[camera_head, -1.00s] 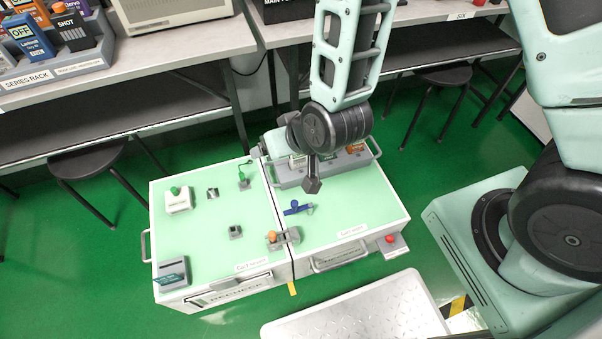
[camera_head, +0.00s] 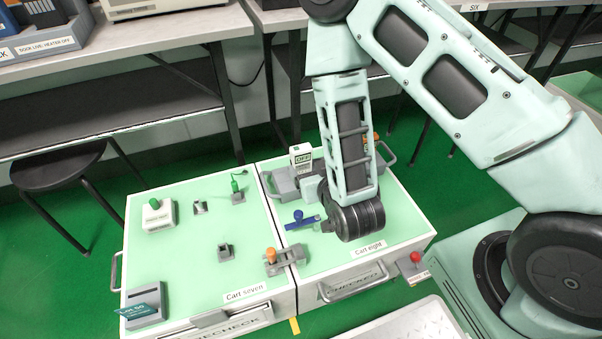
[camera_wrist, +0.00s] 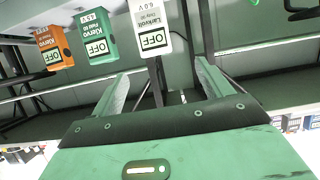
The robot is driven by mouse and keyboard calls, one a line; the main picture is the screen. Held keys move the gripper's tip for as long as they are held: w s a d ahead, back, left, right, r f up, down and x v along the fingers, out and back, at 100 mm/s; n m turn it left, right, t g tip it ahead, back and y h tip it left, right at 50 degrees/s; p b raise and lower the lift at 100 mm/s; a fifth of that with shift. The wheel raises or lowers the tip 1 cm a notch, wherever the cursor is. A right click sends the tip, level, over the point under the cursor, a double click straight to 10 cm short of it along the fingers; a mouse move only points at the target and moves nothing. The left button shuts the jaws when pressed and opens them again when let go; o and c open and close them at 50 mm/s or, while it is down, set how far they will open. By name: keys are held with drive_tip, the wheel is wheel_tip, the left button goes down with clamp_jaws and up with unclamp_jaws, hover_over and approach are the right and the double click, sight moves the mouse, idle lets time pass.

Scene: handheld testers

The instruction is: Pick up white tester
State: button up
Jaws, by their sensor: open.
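The white tester (camera_head: 301,157) stands upright in the grey rack (camera_head: 283,184) at the back of cart eight, with a dark OFF label on its face. It also shows in the wrist view (camera_wrist: 151,30), upside down at the top, beyond my fingertips and roughly in line with the gap between them. My gripper (camera_wrist: 160,82) is open, with nothing between its fingers. In the head view my arm hangs over the right part of cart eight and partly covers the rack; the fingertips cannot be made out there.
A green tester (camera_wrist: 95,37) and an orange tester (camera_wrist: 53,48) stand beside the white one. A blue-handled part (camera_head: 302,219) and an orange-knobbed fixture (camera_head: 272,258) sit on the carts. A bench (camera_head: 150,40) runs behind. Cart seven's top (camera_head: 180,270) has free room.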

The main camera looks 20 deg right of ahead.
sight(299, 147)
drive_tip(key=b+x, duration=0.1)
drive_tip(key=x, duration=0.7)
drive_tip(key=shift+d+b+x, duration=0.2)
drive_tip(key=shift+b+x, duration=0.45)
drive_tip(key=shift+x, duration=0.65)
drive_tip(key=shift+d+b+x, duration=0.2)
drive_tip(key=shift+b+x, duration=0.4)
drive_tip(key=shift+x, duration=0.75)
drive_tip(key=shift+r, duration=0.15)
drive_tip(key=c, duration=1.5)
